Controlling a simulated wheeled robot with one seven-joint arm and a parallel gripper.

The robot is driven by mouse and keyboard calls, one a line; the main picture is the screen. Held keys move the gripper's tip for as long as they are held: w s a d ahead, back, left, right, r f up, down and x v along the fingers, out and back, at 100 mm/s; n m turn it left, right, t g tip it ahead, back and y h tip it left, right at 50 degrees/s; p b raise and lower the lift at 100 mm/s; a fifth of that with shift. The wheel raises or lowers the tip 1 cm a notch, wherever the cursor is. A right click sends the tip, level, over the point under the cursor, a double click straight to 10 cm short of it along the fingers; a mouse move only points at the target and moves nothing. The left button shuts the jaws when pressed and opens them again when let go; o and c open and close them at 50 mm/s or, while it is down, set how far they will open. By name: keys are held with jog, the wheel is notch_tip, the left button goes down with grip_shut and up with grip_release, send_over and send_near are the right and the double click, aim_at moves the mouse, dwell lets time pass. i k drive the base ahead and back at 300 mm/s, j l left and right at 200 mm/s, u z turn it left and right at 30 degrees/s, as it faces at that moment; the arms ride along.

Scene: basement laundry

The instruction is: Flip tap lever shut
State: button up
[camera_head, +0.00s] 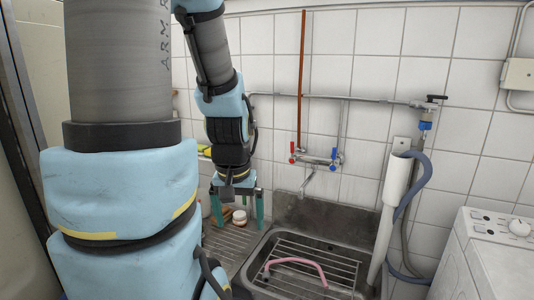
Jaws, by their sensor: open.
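A wall tap (315,159) is fixed to the white tiles above the sink. It has a red handle (292,152) at its left end and a blue handle (338,158) at its right end. Its spout (307,183) points down toward the sink. My gripper (239,225) hangs to the left of the tap and lower than its handles, with its two teal fingers pointing down and spread apart. It is open, with nothing seen held between the fingers. It appears apart from the tap. Whether water runs is too small to tell.
A metal sink (277,213) with a wire rack and a pink hose (295,262) lies below the tap. Small items, including a white-and-brown pot (239,217), stand on the drainboard (226,243). A grey drain hose (405,209) and a white washing machine (487,252) are at right.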

aim_at(429, 98)
jog(key=z, duration=1)
